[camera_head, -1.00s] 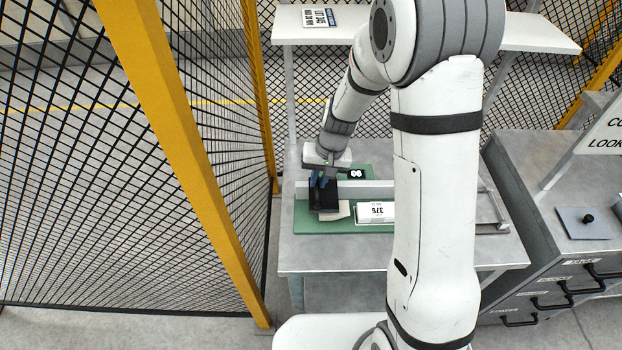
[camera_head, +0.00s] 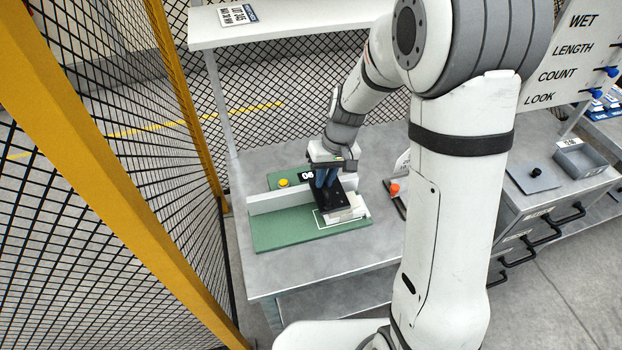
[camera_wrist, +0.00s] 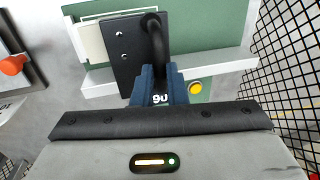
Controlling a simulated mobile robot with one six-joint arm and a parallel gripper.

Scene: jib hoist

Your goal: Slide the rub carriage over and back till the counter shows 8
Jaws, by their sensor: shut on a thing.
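The rub carriage (camera_head: 331,201) is a black block with a black loop handle, standing at the right part of the green base (camera_head: 285,230). My gripper (camera_head: 325,178) is shut on the handle. In the wrist view the blue fingers of my gripper (camera_wrist: 160,75) pinch the lower end of the handle (camera_wrist: 156,38), beside the black plate of the carriage (camera_wrist: 124,52). The counter (camera_head: 306,176) shows 06, just left of my gripper. In the wrist view the counter (camera_wrist: 160,98) is upside down and partly hidden by my fingers.
A white rail (camera_head: 275,199) runs along the base behind the carriage. A yellow button (camera_head: 283,183) sits left of the counter. A device with an orange knob (camera_head: 394,188) stands to the right. Mesh fencing with a yellow post (camera_head: 110,170) stands on the left.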

